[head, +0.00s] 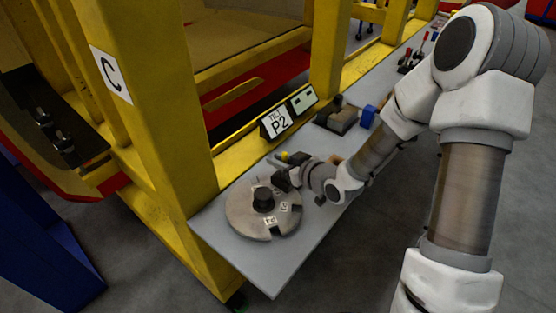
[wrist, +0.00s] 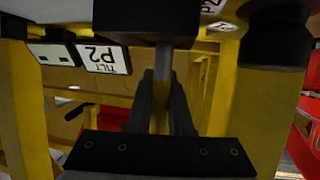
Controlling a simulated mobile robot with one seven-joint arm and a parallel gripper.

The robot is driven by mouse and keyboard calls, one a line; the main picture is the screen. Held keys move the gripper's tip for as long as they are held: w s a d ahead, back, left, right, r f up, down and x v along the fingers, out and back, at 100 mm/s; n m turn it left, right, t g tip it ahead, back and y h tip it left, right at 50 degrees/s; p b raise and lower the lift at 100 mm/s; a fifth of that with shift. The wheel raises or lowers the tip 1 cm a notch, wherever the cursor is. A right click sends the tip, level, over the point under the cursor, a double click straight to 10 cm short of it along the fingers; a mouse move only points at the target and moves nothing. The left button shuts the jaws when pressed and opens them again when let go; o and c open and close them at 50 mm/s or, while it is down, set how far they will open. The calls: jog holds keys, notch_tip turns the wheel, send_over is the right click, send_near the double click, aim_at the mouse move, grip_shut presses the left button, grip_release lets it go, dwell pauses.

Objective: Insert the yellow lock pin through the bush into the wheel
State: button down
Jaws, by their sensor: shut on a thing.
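The wheel is a grey round disc (head: 240,212) with white labels and a notch, lying on the bench. A black knob-like hub (head: 263,198) stands on its middle. My gripper (head: 285,180) is at the disc's far right edge, shut on a thin grey rod (wrist: 163,85) that joins a black block (wrist: 145,18) in the wrist view. Whether this rod belongs to the lock pin I cannot tell. A small yellow piece (head: 284,156) shows just behind my gripper; I cannot tell whether it is the pin. The bush is not clearly made out.
The grey bench (head: 225,245) runs along a yellow frame (head: 165,110). A P2 sign (head: 277,122) stands behind the wheel. A dark fixture (head: 337,116) and a blue block (head: 367,116) stand further along. The bench's near end is clear.

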jog(key=shift+f, duration=0.2)
jog(key=c, duration=0.8)
grip_release()
jog(key=shift+r+p, duration=0.75)
jog(key=shift+r, duration=0.05)
jog(key=p+v, duration=0.6)
jog(key=v, duration=0.5)
jog(key=shift+s+d+r, duration=0.1)
jog(key=shift+s+d, duration=0.2)
